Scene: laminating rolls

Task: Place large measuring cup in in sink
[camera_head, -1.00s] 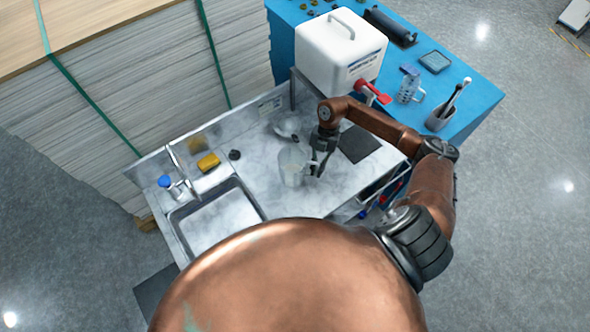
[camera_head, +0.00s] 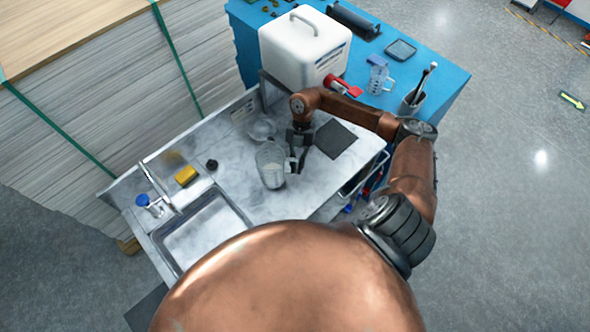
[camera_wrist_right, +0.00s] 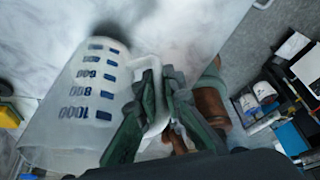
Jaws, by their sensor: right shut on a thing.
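The large measuring cup (camera_head: 270,167) is clear with blue markings up to 1000. It is over the counter to the right of the sink; I cannot tell for sure whether it is clear of the surface. In the right wrist view the cup (camera_wrist_right: 75,105) fills the left side, its white handle between my fingers. My right gripper (camera_head: 293,163) is shut on that handle; its dark fingers (camera_wrist_right: 160,80) also show in the wrist view. The metal sink (camera_head: 238,214) has an empty visible basin, its near part hidden by my body. My left gripper is not in view.
A faucet (camera_head: 162,190), blue-capped bottle (camera_head: 144,201), yellow sponge (camera_head: 186,175) and dark knob (camera_head: 211,165) line the sink's back side. A clear bowl (camera_head: 262,130) and dark mat (camera_head: 335,139) lie behind. A white tank (camera_head: 300,45) and smaller cup (camera_head: 379,79) stand beyond.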

